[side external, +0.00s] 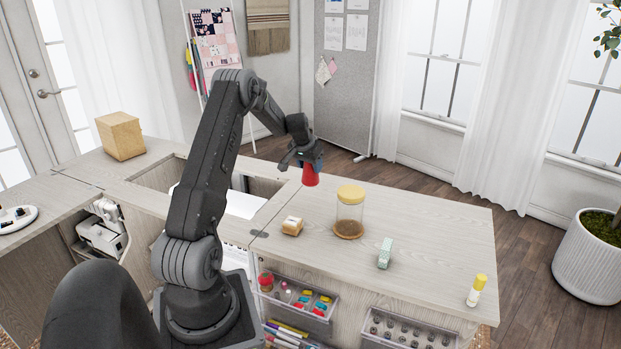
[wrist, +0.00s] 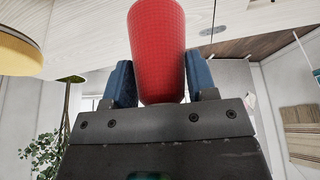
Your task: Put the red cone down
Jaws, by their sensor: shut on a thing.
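The red cone (side external: 310,176) is held by my gripper (side external: 308,160) above the cabinet top (side external: 430,225), just left of the glass jar. It hangs below the fingers in the side view, and I cannot tell how large the gap under it is. In the wrist view the red cone (wrist: 158,50) fills the middle, between the two blue fingers of my gripper (wrist: 162,85). The fingers are shut on its sides.
A glass jar (side external: 349,214) with a yellow lid stands right of the cone. A small tan block (side external: 292,226), a green box (side external: 385,253) and a yellow-capped glue stick (side external: 477,290) are on the top. The right part is mostly clear. An opening (side external: 240,190) lies left.

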